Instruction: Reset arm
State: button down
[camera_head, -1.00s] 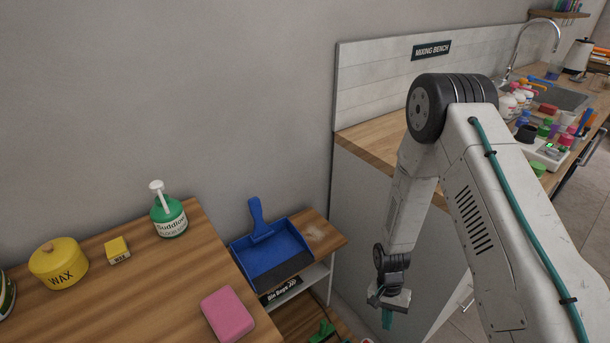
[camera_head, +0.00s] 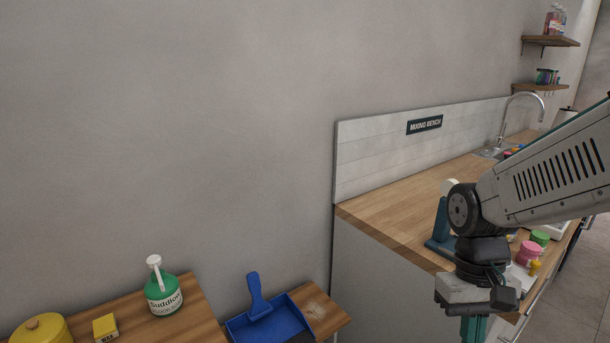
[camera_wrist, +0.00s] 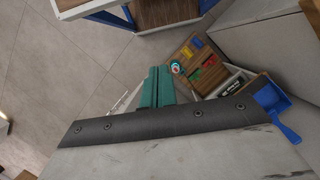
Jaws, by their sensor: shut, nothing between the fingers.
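My gripper (camera_head: 473,328) is at the lower right of the head view, in front of the mixing bench's (camera_head: 385,208) near end, with its teal fingers pointing down and cut off by the picture's bottom edge. In the wrist view my gripper (camera_wrist: 157,88) shows its teal fingers shut together with nothing between them. They point over the floor, beside a low shelf with coloured items.
The mixing bench holds a sink tap (camera_head: 523,97) and pink and green jars. On the left are a green Suddlow bottle (camera_head: 163,296), a yellow wax tin (camera_head: 40,329), a small yellow box (camera_head: 105,327) and a blue dustpan (camera_head: 268,325). Grey floor (camera_wrist: 70,75) is clear.

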jog(key=s+r+t, duration=0.4)
jog(key=s+r, duration=0.3)
jog(key=r, duration=0.2)
jog(key=shift+s+d, duration=0.15)
jog(key=shift+d, duration=0.25)
jog(key=c, duration=2.1)
grip_release()
jog(key=shift+s+r+t, duration=0.1)
jog(key=shift+r+t, duration=0.2)
jog(key=shift+c, duration=0.2)
jog(key=o, duration=0.8)
jog(key=shift+r, duration=0.2)
